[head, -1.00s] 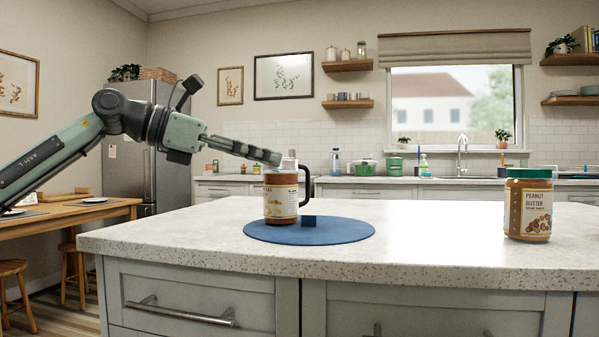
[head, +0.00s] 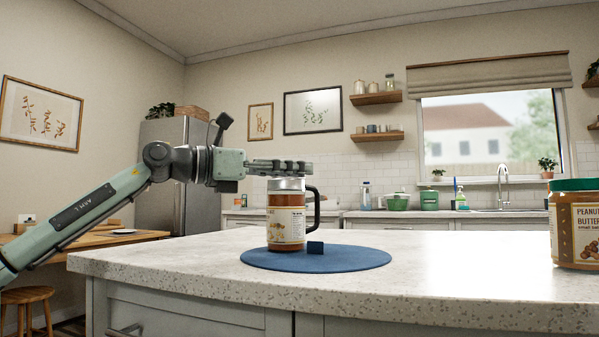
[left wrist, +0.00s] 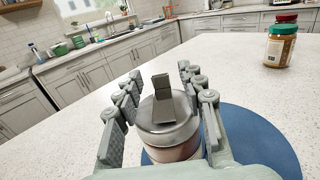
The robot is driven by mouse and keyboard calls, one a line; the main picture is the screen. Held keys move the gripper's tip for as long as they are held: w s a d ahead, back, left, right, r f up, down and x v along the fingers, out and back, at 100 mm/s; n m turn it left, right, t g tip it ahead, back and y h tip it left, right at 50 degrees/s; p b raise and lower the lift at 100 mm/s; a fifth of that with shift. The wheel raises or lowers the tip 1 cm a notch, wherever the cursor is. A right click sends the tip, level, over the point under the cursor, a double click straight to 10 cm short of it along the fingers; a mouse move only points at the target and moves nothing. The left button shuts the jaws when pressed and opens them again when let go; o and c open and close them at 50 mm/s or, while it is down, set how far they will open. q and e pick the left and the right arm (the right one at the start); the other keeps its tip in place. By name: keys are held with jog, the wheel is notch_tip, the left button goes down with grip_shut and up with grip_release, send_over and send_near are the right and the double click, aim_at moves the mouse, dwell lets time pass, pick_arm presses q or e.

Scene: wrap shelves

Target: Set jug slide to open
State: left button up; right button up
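The jug (head: 286,222) stands upright on a round blue mat (head: 352,259). It has a printed label, a silver lid and a dark handle on its right. My left gripper (head: 300,166) is level just above the lid. In the left wrist view the lid (left wrist: 168,130) lies between the two spread fingers of my left gripper (left wrist: 158,72). A grey raised piece, apparently the slide (left wrist: 164,98), stands up from the lid between the fingers. I cannot tell whether any finger touches it. My right gripper is not in view.
The pale counter (head: 455,268) between is clear.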

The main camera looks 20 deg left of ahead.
pick_arm(q)
jog(key=shift+w+d, duration=0.5)
jog(key=shift+w, duration=0.05)
grip_shut()
